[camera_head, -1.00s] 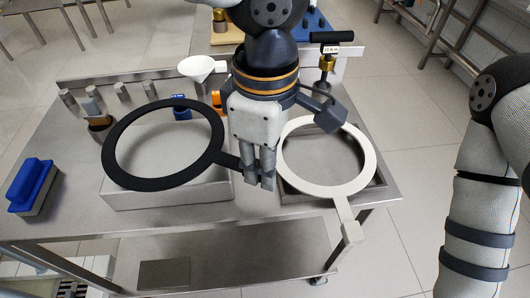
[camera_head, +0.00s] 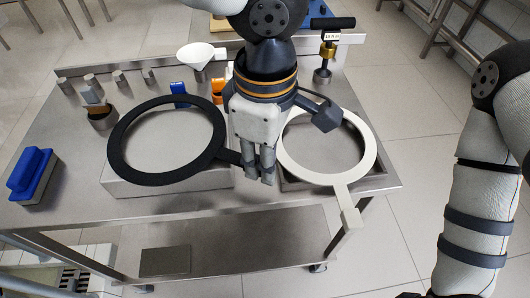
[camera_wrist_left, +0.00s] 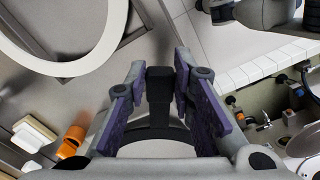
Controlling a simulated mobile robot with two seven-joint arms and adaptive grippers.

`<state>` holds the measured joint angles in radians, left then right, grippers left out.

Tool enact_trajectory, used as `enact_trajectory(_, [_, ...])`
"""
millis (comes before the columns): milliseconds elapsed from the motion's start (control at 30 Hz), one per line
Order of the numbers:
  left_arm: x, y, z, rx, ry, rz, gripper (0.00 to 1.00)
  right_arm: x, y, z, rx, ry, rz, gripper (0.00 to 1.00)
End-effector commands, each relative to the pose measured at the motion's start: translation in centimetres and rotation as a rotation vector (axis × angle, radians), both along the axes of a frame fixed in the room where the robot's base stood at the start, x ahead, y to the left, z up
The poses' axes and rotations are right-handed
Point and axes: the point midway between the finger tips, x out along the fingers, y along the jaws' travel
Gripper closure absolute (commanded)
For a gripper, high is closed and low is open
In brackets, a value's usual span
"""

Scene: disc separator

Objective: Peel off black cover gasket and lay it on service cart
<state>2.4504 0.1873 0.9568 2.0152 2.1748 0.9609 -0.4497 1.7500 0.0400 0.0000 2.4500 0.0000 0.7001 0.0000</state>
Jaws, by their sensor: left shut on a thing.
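The black cover gasket (camera_head: 114,151) is a flat ring with a short tab, over a pale raised block (camera_head: 150,193) on the left part of the service cart (camera_head: 75,208). I cannot tell whether it touches the block. My left gripper (camera_head: 260,177) is shut on the gasket's tab, at the ring's right side. In the left wrist view the black tab (camera_wrist_left: 160,84) sits between the two fingers (camera_wrist_left: 159,95), and part of the ring shows below it. My right arm is at the right edge of the head view; its gripper is out of view.
A white ring with a tab (camera_head: 348,205) lies over a grey tray (camera_head: 374,184) at the cart's right. A blue brush (camera_head: 32,174) is at the left. A white funnel (camera_head: 198,54), metal cylinders and a black-handled tool (camera_head: 330,24) stand along the back. Bare cart top shows at front left.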

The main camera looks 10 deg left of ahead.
Motion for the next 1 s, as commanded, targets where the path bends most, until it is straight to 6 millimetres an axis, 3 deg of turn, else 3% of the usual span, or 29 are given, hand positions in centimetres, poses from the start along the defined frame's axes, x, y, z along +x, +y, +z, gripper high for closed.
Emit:
enact_trajectory(167, [0.0, 0.0, -0.3, 0.000, 0.000, 0.000, 1.00, 0.1, 0.0, 0.1, 0.000, -0.004, 0.000, 0.60])
enact_trajectory(200, [0.0, 0.0, -0.2, 0.000, 0.000, 0.000, 0.69, 0.1, 0.0, 0.1, 0.000, -0.003, 0.000, 0.60])
enact_trajectory(267, [0.0, 0.0, -0.2, 0.000, 0.000, 0.000, 0.55, 0.1, 0.0, 0.1, 0.000, -0.003, 0.000, 0.60])
enact_trajectory(633, [0.1, -0.1, 0.4, -0.003, -0.002, 0.002, 0.54, 0.1, 0.0, 0.1, 0.000, -0.002, 0.000, 0.60])
enact_trajectory(1000, [0.0, -0.1, 9.5, -0.003, -0.002, 0.003, 0.54, 0.1, 0.0, 0.1, 0.000, -0.003, 0.000, 0.60])
